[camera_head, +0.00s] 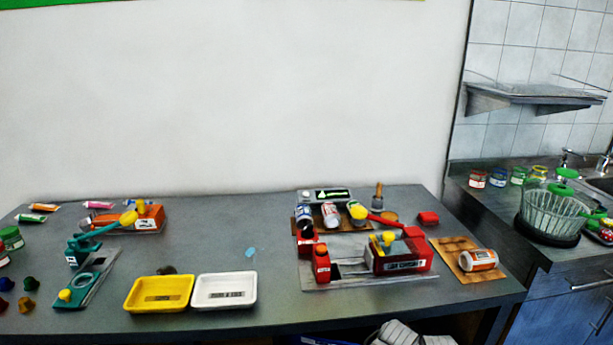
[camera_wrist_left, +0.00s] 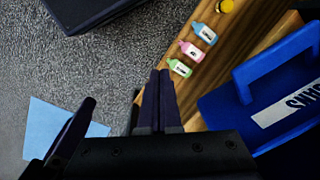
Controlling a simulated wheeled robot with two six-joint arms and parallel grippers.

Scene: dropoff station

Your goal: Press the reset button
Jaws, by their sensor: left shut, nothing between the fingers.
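In the head view, no label reading reset can be made out. An orange box (camera_head: 137,219) with a yellow top and a teal device (camera_head: 88,275) with a yellow knob (camera_head: 65,295) are at the left. My left gripper (camera_wrist_left: 158,85) shows only in the left wrist view, shut and empty, above a speckled grey surface and apart from these devices. My right gripper is in neither view.
A yellow tray (camera_head: 130,301) and a white tray (camera_head: 252,298) lie at the table's front. The table's middle back is clear. In the wrist view, a blue bin (camera_wrist_left: 232,108) and a wooden board (camera_wrist_left: 238,55) with small bottles (camera_wrist_left: 192,51) are close to the gripper's right.

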